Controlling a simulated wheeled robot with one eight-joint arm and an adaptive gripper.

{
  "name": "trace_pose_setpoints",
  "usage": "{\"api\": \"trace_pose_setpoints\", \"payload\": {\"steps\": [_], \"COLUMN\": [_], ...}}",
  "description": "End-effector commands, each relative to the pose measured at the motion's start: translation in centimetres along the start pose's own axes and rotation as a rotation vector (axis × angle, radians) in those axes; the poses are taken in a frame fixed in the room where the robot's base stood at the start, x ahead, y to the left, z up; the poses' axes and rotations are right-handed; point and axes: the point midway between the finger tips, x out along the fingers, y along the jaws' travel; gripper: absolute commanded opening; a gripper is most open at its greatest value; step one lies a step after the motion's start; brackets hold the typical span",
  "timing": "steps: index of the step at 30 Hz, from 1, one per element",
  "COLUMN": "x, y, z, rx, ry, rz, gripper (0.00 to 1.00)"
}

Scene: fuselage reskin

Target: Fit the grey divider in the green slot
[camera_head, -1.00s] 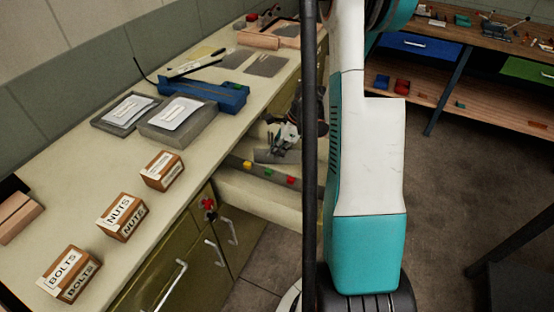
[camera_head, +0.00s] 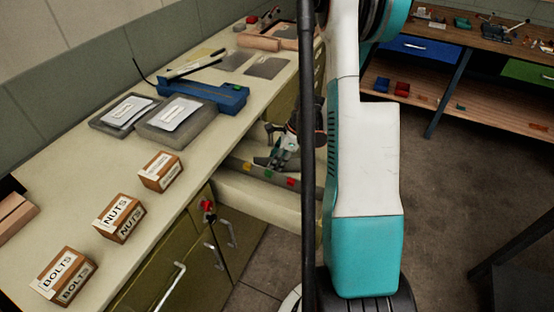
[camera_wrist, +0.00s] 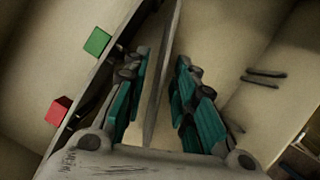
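The grey divider (camera_wrist: 160,75) shows as a thin, nearly edge-on plate between the two teal fingers of my gripper (camera_wrist: 162,58) in the wrist view. Gaps show on both sides of it, so the fingers look open around it. In the head view my gripper (camera_head: 276,161) is low inside the open drawer, and the divider is hard to make out there. A green marker (camera_wrist: 97,41) sits on the drawer's edge, left of the fingers, with a red marker (camera_wrist: 58,110) beside it. The slot itself and the divider's lower edge are hidden.
The drawer's front wall (camera_head: 262,198) stands out from the green cabinet. The worktop (camera_head: 75,195) above holds labelled boxes (camera_head: 119,218), grey trays and a blue tool (camera_head: 215,93). Two dark bars (camera_wrist: 264,77) show inside the drawer at right.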

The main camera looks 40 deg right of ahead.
Motion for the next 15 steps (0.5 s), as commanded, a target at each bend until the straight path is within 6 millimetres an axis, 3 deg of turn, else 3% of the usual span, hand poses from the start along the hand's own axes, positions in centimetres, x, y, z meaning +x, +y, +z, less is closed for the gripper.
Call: {"api": "trace_pose_setpoints", "payload": {"steps": [5, 15], "x": [-1.3, -8.2], "y": [0.0, 0.0], "z": [0.1, 0.2], "rx": [0.001, 0.002], "ry": [0.000, 0.000], "rz": [0.000, -0.001], "gripper": [0.25, 0.25]}}
